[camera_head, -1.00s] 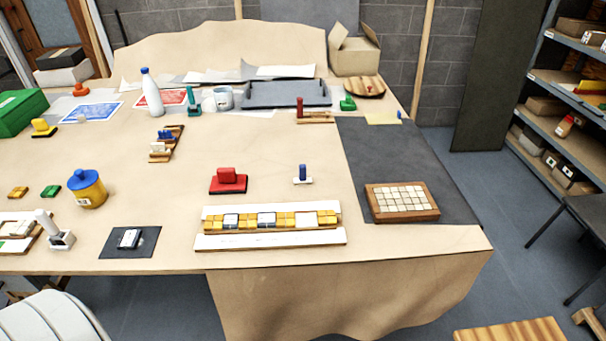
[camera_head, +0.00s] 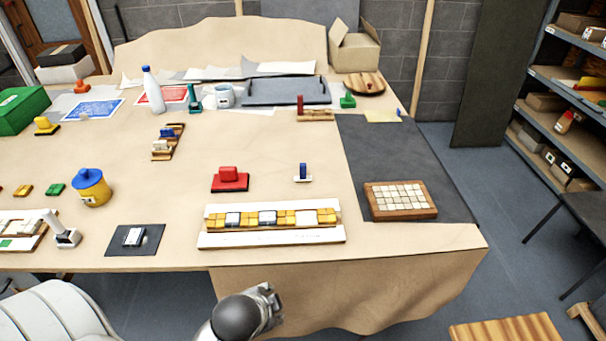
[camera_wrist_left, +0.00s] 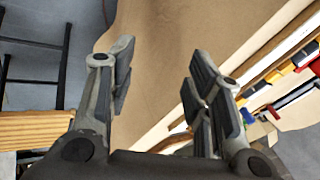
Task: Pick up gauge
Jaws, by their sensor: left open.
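No label marks the gauge, so I cannot tell for certain which item it is. One candidate is a small upright blue handle on a white base (camera_head: 303,173), standing behind the mosaic strip. Another is a small black-and-white piece (camera_head: 133,237) on a dark pad at the front left. My left gripper (camera_wrist_left: 160,78) is open and empty in the left wrist view, its fingers wide apart. In the head view, part of my left arm shows at the bottom, in front of the table's front edge, apart from both candidates. My right gripper is not in view.
The mosaic strip (camera_head: 270,239) lies along the front edge. A red handled block (camera_head: 229,180) stands behind it. A blue-lidded yellow jar (camera_head: 93,190) is at the left. A framed tile panel (camera_head: 400,213) lies on a dark mat at the right. The table's middle is mostly clear.

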